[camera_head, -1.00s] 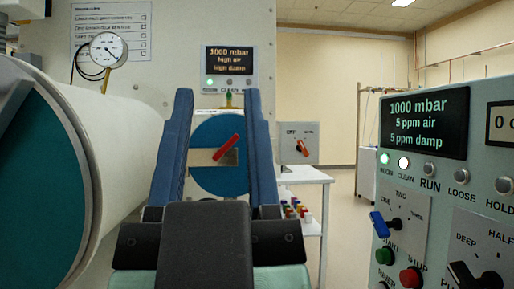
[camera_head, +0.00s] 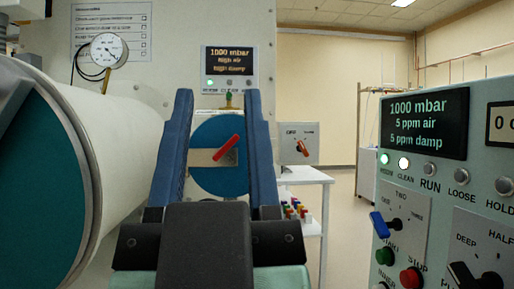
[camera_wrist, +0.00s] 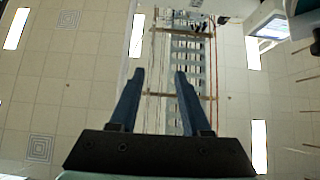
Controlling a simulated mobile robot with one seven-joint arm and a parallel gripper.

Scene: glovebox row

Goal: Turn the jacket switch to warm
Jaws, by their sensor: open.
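A small grey switch panel (camera_head: 289,156) hangs beyond my gripper, to its right in the head view. It carries an orange-red switch handle (camera_head: 301,147), tilted with its upper end to the left. One label above it looks like OFF; the other is too blurred to read, so I cannot be sure this is the jacket switch. My gripper (camera_head: 218,95) is open, with blue fingers raised and nothing between them. The switch lies outside the fingers, apart from them.
A round blue door (camera_head: 210,178) with a red handle (camera_head: 228,147) shows behind my fingers. A large white cylinder (camera_head: 120,150) stands close at left. A control panel (camera_head: 440,180) with several knobs and buttons stands close at right. A white table (camera_head: 305,176) stands below the switch panel.

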